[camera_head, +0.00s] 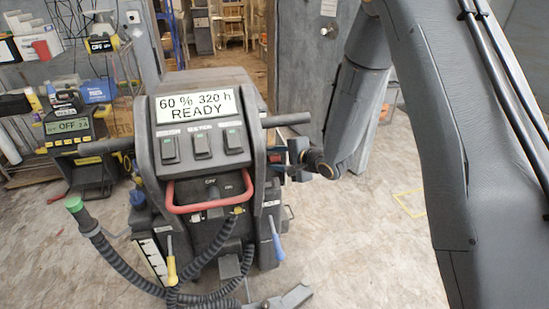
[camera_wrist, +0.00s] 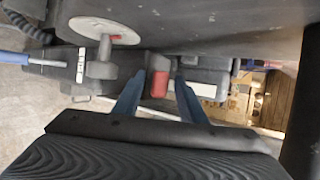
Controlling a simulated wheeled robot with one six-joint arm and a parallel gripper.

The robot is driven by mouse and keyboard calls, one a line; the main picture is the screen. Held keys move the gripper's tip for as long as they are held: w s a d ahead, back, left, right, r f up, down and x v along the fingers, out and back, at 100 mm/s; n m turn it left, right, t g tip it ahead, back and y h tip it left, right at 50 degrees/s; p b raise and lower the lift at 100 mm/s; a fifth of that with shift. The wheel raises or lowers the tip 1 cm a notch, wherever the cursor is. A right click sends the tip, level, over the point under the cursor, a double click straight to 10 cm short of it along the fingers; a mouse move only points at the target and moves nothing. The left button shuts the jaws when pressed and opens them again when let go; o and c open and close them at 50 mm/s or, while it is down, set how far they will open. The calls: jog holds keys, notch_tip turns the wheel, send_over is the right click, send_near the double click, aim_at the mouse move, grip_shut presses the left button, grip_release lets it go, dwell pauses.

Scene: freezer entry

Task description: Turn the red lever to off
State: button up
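A grey machine (camera_head: 200,120) stands in front of me, its display (camera_head: 195,107) reading "60 % 320 h READY". In the wrist view a small red block-shaped piece (camera_wrist: 160,84), which looks like the red lever, sticks out from the machine's dark side. My gripper (camera_wrist: 161,76) is open, one finger on each side of this red piece, and I cannot tell whether either finger touches it. In the head view my gripper (camera_head: 302,160) is at the machine's right side, partly hidden by my arm. A bit of red (camera_head: 275,158) shows there. No off marking is readable.
A pale round dial with a grey knob (camera_wrist: 104,55) is left of the fingers. The machine has a red front handle (camera_head: 212,207), a side bar (camera_head: 287,119) and black hoses (camera_head: 120,268). Another unit (camera_head: 75,126) showing "OFF" stands at left. The floor at right is clear.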

jog(key=shift+w+a+f, duration=0.2)
jog(key=shift+w+a, duration=0.05)
jog(key=shift+w, duration=0.1)
jog(key=shift+c, duration=0.3)
